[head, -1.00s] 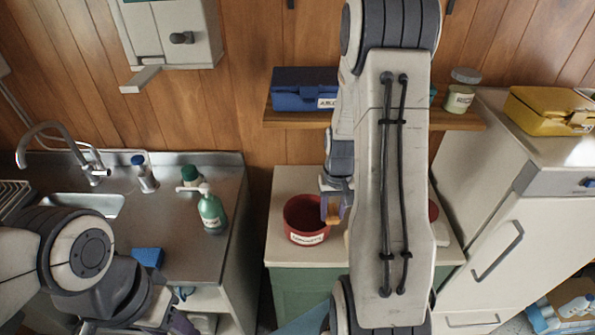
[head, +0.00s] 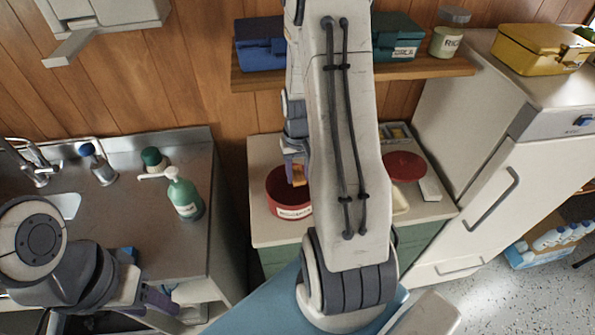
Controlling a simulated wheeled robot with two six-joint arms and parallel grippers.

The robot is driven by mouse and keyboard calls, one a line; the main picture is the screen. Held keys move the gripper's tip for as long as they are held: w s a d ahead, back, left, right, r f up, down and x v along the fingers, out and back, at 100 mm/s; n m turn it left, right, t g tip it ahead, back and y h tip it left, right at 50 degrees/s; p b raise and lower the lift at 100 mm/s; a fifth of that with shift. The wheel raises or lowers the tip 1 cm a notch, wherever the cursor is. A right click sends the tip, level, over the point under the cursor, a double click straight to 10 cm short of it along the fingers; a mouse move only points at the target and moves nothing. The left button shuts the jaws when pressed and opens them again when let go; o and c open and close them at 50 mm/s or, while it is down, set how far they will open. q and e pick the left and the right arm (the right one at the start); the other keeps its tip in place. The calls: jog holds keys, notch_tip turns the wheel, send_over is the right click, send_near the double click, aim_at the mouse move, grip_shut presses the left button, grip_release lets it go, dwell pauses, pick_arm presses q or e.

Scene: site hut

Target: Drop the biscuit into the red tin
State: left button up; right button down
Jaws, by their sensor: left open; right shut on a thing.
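The red tin (head: 289,205) stands open on the counter at the middle, with a pale label on its front. My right gripper (head: 297,178) is over the tin's mouth, pointing down, partly hidden by my own arm. It is shut on the biscuit (head: 299,174), a small orange-brown piece showing between the fingers at the tin's opening. Whether the biscuit touches the tin's inside cannot be told. My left gripper (head: 158,306) is at the lower left by the sink unit, open and apart from the tin.
A red lid (head: 404,167) lies on the counter (head: 265,160) to the right. A shelf (head: 420,70) above holds a blue box (head: 259,46), a teal box (head: 397,40) and a jar (head: 448,38). A green bottle (head: 183,195) stands by the sink.

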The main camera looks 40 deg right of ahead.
aim_at(298, 178)
jog(key=shift+f, duration=0.35)
jog(key=shift+c, duration=1.8)
grip_release()
jog(key=shift+r, duration=0.1)
notch_tip(298, 178, up, 10)
jog(key=b, duration=0.1)
jog(key=shift+r, duration=0.2)
jog(key=shift+a, duration=0.1)
